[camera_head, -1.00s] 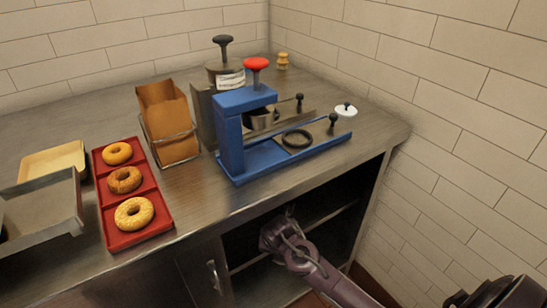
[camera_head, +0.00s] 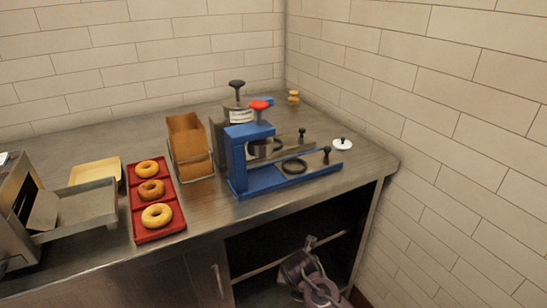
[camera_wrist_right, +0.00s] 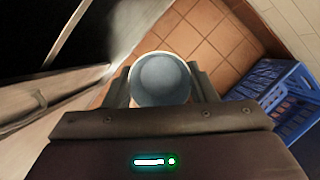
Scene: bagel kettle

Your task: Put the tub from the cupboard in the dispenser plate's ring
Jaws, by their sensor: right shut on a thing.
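The tub (camera_wrist_right: 160,80) is a pale round cup, seen from its open top in the right wrist view between the fingers. My right gripper (camera_wrist_right: 160,92) is shut on it. In the head view my right arm and gripper (camera_head: 308,250) are low in front of the open cupboard (camera_head: 262,248), below the counter; the tub cannot be made out there. The blue dispenser (camera_head: 240,160) stands on the counter above. Its low blue plate (camera_head: 265,182) carries a dark ring (camera_head: 295,166), which looks empty. My left gripper is not in view.
A red tray (camera_head: 174,224) with bagels, a brown paper bag holder (camera_head: 190,145) and a metal tray (camera_head: 85,210) stand left of the dispenser. A white lid (camera_head: 342,144) lies to its right. A blue crate (camera_wrist_right: 285,100) is on the tiled floor. The counter edge overhangs the cupboard.

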